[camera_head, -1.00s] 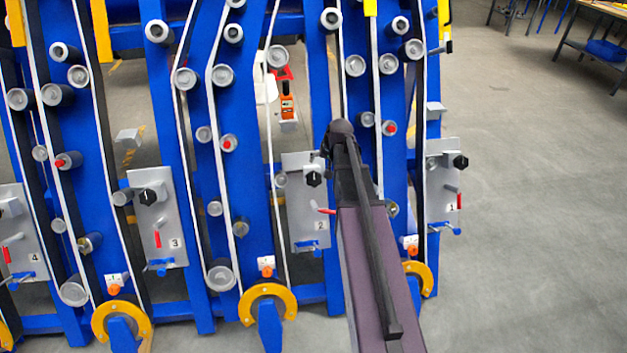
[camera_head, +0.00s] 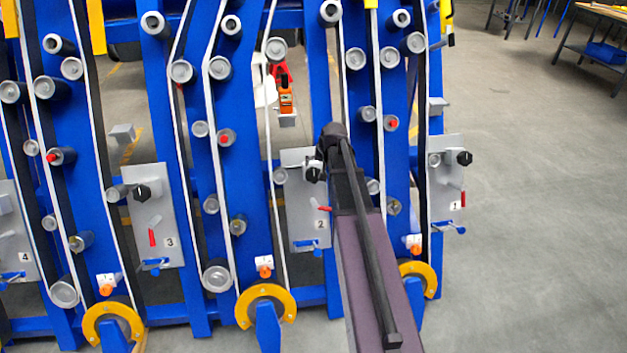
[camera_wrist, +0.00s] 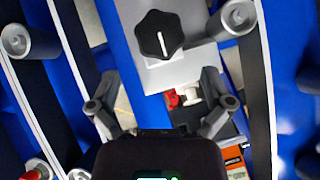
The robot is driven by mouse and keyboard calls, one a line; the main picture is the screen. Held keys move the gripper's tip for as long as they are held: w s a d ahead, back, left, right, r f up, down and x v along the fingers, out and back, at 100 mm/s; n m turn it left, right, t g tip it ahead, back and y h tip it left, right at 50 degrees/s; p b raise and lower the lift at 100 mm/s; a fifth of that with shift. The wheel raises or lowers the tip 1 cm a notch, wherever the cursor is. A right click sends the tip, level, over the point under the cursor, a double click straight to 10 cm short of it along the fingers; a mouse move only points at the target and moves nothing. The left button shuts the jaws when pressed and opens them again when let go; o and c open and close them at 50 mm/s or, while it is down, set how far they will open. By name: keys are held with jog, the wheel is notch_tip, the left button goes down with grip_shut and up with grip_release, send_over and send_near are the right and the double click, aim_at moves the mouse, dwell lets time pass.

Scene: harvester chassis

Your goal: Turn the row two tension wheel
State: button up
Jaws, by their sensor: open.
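The row two plate (camera_head: 303,236) is a grey panel marked 2 on a blue post, with a red lever (camera_head: 318,208) and a blue handle (camera_head: 304,244). Its tension wheel is a black lobed knob (camera_wrist: 160,35) with a white line, standing near vertical in the wrist view. My gripper (camera_wrist: 160,108) is open, its two fingers spread with nothing between them. The knob lies beyond the fingertips, toward the top of the wrist view, apart from them. In the head view my gripper (camera_head: 318,168) overlaps the knob and hides most of it.
Similar plates stand at row one (camera_head: 447,185), row three (camera_head: 155,222) and row four (camera_head: 14,235). Rollers and white belts run close on both sides of plate two. Open floor (camera_head: 540,220) lies to the right, with a workbench (camera_head: 592,52) at the back right.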

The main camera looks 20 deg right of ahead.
aim_at(314, 173)
jog(key=shift+b+x, duration=3.1)
jog(key=shift+x, duration=0.75)
jog(key=c, duration=0.9)
